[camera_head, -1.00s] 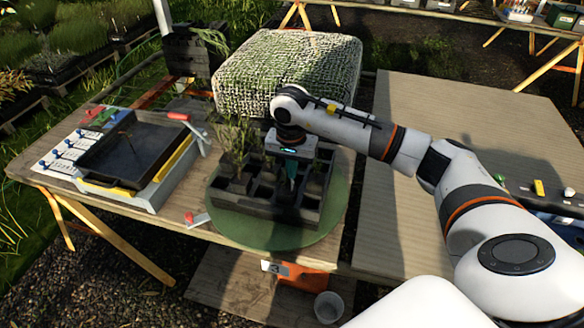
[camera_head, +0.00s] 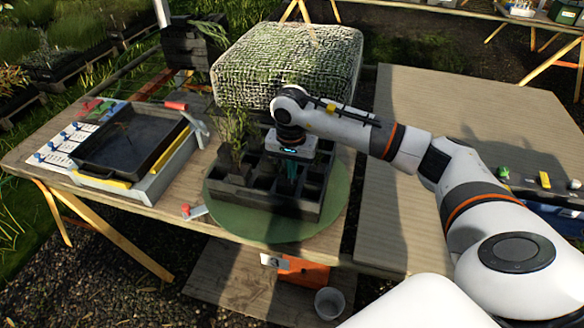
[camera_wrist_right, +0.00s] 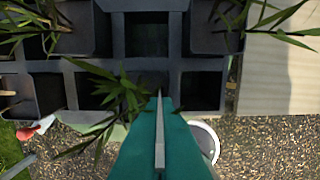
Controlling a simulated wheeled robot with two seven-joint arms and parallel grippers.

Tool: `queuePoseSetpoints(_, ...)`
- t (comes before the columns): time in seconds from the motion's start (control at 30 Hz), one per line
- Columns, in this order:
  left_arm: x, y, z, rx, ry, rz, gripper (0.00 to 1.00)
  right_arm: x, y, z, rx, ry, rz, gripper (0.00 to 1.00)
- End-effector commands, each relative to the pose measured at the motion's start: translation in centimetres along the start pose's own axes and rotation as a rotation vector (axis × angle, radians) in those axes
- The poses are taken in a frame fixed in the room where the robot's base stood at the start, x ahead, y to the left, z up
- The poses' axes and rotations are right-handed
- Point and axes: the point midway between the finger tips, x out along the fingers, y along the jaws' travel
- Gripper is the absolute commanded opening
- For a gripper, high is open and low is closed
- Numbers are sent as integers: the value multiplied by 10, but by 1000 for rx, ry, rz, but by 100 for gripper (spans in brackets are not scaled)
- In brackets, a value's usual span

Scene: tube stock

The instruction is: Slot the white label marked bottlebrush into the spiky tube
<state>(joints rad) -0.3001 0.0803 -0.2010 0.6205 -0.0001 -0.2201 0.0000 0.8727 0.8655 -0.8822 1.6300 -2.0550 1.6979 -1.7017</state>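My right gripper (camera_head: 288,185) is over a dark tray (camera_head: 280,208) of square tubes. In the right wrist view its teal fingers (camera_wrist_right: 160,130) are closed on a thin pale label (camera_wrist_right: 160,140), seen edge-on. Its marking cannot be read. Narrow-leaved spiky plants show there at left (camera_wrist_right: 30,28) and upper right (camera_wrist_right: 270,20), with more spiky leaves (camera_wrist_right: 118,90) close to the fingertips. Which tube these leaves grow from is partly hidden. In the head view, upright plants (camera_head: 237,130) stand in the tray's left part. My left gripper is not in view.
The tray stands on a round green disc (camera_head: 270,232). A black pan (camera_head: 130,142) and white labels with blue pegs (camera_head: 62,142) lie left. A textured block (camera_head: 290,65) is behind. A red-handled tool (camera_head: 194,212) lies near the front edge. The right table is largely clear.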

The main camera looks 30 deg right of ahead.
Motion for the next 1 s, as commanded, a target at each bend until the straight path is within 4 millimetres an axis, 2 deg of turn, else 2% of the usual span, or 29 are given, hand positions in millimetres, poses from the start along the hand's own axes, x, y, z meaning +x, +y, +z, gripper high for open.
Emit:
queuePoseSetpoints(0.7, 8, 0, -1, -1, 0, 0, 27, 6, 0, 0, 0, -1, 0, 0)
queuePoseSetpoints(0.87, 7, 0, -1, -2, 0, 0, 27, 5, 0, 0, 0, -1, 0, 25)
queuePoseSetpoints(1.0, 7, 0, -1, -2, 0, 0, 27, 5, 0, 0, 0, 0, 0, 26)
